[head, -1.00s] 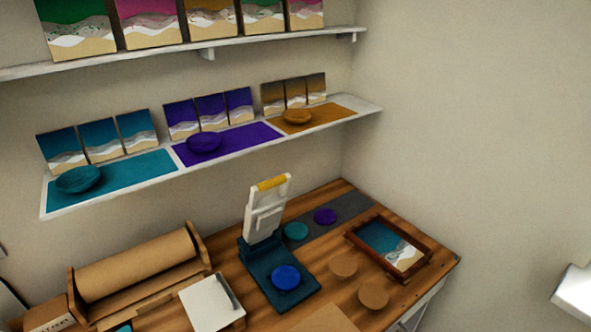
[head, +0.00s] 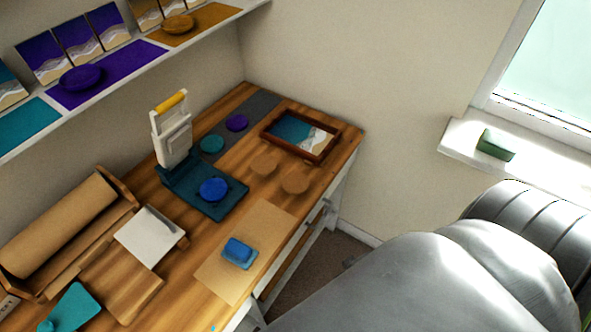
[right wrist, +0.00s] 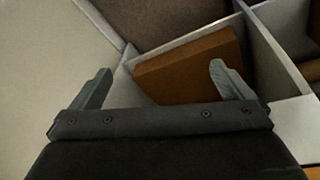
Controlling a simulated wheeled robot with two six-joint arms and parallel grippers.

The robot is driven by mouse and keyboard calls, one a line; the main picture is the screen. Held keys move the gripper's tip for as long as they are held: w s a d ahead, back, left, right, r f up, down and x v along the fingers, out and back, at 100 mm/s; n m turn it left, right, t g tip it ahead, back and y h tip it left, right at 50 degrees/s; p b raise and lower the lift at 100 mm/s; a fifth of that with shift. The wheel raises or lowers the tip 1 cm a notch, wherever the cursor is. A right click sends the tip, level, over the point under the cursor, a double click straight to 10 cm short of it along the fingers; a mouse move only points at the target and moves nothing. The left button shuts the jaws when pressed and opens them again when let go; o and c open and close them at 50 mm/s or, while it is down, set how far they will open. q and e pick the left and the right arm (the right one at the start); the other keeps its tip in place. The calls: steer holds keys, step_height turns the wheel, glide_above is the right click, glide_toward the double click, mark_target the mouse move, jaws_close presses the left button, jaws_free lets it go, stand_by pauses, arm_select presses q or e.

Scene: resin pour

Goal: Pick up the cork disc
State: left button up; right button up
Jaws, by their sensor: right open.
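Two round tan discs that look like cork lie on the wooden bench in the head view: one cork disc (head: 264,163) is further back, and the other cork disc (head: 295,182) is nearer the front edge, just below the framed picture. My right gripper (right wrist: 160,85) shows in the right wrist view, with its two fingers spread wide and nothing between them. It points toward white partitions and a brown panel (right wrist: 190,66); no disc shows there. My left gripper is not in view.
A teal press (head: 205,190) with a blue disc (head: 214,189) stands left of the cork discs. A teal disc (head: 212,144), a purple disc (head: 237,122) and a framed picture (head: 300,135) lie behind. A blue block (head: 238,252) rests on brown paper (head: 222,284). My grey arm fills the lower right.

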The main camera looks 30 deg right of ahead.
steer(key=w+a+r+n+p, duration=0.1)
steer(key=w+r+n+p, duration=0.3)
steer(key=r, duration=1.3)
steer(key=w+d+r+n+g+y+b, duration=0.1)
steer(key=w+d+r+n, duration=0.1)
steer(key=w+r+n, duration=0.45)
steer(key=w+d+r+n+g+y, duration=0.1)
steer(key=w+r+n, duration=0.2)
steer(key=w, duration=0.7)
steer(key=w+d+r+n+g+y+b, duration=0.1)
steer(key=w+d+r+n, duration=0.1)
steer(key=w+r+n, duration=0.45)
steer(key=m+b, duration=0.1)
steer(key=b, duration=1.2)
glide_above(296, 182)
steer(key=f, duration=1.5)
steer(key=shift+s+d+f, duration=0.1)
steer(key=shift+d+f, duration=0.25)
steer(key=shift+d, duration=0.05)
steer(key=shift+a+f, duration=0.2)
steer(key=shift+f, duration=0.75)
steer(key=shift+a+f, duration=0.15)
steer(key=shift+f, duration=0.8)
steer(key=c, duration=1.1)
steer(key=shift+r, duration=0.15)
